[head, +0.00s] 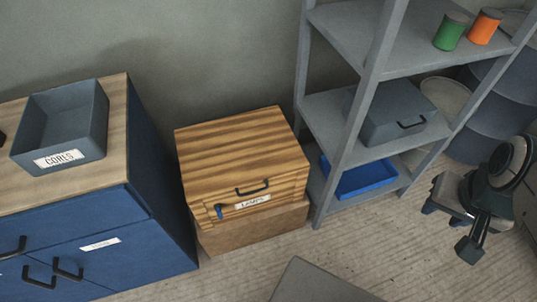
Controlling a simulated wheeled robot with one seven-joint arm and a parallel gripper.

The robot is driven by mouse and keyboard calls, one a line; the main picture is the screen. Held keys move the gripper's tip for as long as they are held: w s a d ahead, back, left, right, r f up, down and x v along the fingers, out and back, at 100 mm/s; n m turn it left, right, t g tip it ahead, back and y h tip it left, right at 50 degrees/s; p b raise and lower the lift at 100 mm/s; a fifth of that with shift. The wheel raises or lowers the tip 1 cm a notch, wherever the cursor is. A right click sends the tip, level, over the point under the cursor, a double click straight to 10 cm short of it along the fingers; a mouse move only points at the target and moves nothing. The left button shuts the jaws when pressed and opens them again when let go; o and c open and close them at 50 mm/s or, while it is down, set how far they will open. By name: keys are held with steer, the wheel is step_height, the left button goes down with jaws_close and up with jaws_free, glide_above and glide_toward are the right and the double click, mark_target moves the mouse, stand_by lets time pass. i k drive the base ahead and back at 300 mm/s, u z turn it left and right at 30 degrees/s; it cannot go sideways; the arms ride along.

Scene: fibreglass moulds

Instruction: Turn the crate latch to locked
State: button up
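The wooden crate (238,160) has a striped lid with a dark handle and a front label reading "LAMPS". Its latch (219,211) is a small blue lever at the left of the label, hanging roughly downward. The latch is too small to tell whether it is locked. My gripper (449,229) is at the right of the head view, well apart from the crate. Its two dark fingers are spread, with nothing between them.
The crate rests on a plain brown box (255,231). A blue cabinet (160,190) stands at left, bearing a grey bin (88,105). A grey shelf unit (345,135) stands close right, holding a grey box (393,112) and a blue tray (362,178). Floor in front is mostly clear, except a grey panel (315,283).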

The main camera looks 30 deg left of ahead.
mark_target(217, 207)
steer(key=z, duration=0.15)
steer(key=i, duration=0.7)
steer(key=u, duration=2.4)
